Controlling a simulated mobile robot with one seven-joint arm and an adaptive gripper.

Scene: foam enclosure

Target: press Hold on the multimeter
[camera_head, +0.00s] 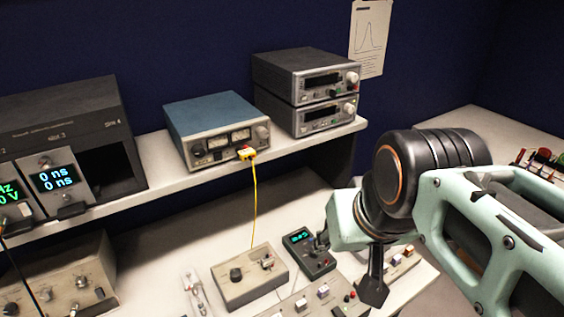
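A small dark handheld meter with a lit green display, which looks like the multimeter (305,239), lies on the lower bench, left of my gripper. Its lower part carries small controls, too small to read, so I cannot pick out the Hold button. My gripper (372,288) reaches in from the right and points down, with a dark finger end to the right of and nearer than the meter. My mint-green wrist part stands close by the meter's right side in the picture. I cannot tell whether the fingers touch anything or how far apart they are.
A beige box with a knob (250,276) sits just left of the meter. A panel with switches (318,300) lies in front. The shelf above holds a blue-topped instrument (215,125) with a yellow plug and cable, and two stacked grey units (305,90).

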